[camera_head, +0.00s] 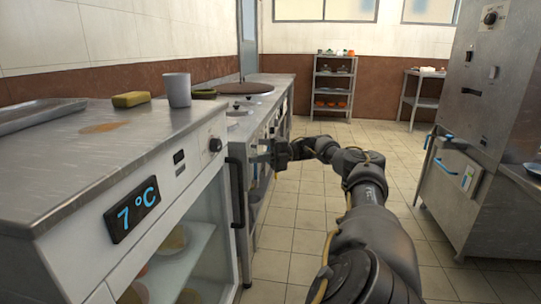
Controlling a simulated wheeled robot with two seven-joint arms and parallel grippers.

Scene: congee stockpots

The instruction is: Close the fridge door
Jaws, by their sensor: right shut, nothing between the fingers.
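The fridge (75,235) is a low steel counter unit at the left, with a 7 °C display on its front. Its glass door (190,250) has a pale frame and a dark vertical handle (237,195) at the right edge. The door looks about flush with the front; I cannot tell whether a small gap remains. Food shows dimly behind the glass. My right gripper (264,157) is shut and empty, beyond and to the right of the handle, apparently apart from it. My left gripper is out of view.
A grey cup (177,90), a sponge (131,99) and a tray (38,115) are on the fridge top. A cooking counter (272,88) continues behind. A steel cabinet (480,215) stands at the right. The tiled floor (305,215) between is free.

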